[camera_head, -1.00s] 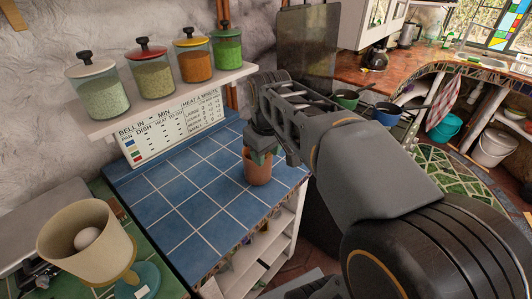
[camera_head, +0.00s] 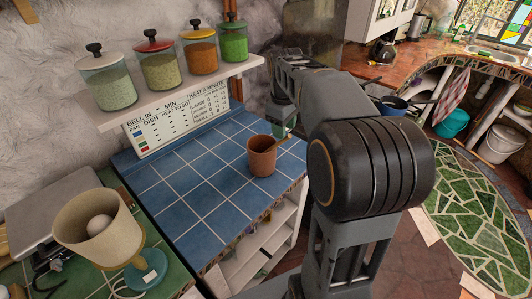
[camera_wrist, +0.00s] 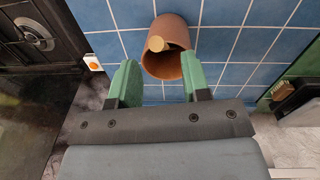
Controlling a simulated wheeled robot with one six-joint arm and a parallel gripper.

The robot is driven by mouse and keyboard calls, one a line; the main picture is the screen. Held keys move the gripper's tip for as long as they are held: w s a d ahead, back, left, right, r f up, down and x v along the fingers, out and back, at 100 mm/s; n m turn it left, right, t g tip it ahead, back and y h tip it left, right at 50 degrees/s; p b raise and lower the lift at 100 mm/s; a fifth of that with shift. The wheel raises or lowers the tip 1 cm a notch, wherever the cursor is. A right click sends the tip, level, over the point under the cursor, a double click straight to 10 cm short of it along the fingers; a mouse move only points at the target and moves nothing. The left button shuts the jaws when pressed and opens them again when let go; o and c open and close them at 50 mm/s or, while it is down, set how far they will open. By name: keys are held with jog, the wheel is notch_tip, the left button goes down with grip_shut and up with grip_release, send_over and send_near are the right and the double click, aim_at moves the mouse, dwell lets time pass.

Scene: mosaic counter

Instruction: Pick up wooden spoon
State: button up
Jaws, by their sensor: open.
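A terracotta cup (camera_head: 261,160) stands upright on the blue tiled counter, near its right edge. In the wrist view the spoon's round pale end (camera_wrist: 157,43) shows inside the cup mouth (camera_wrist: 171,20). The rest of the spoon is hidden in the cup.
A shelf (camera_head: 180,92) with several lidded jars runs above the counter's back. A stove (camera_wrist: 35,60) lies left in the wrist view. Blue tiles left of the cup are clear.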

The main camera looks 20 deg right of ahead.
aim_at(270, 150)
jog(key=shift+w+d+f+p, duration=0.1)
jog(key=shift+f+p, duration=0.2)
jog(key=shift+f, duration=2.45)
grip_shut()
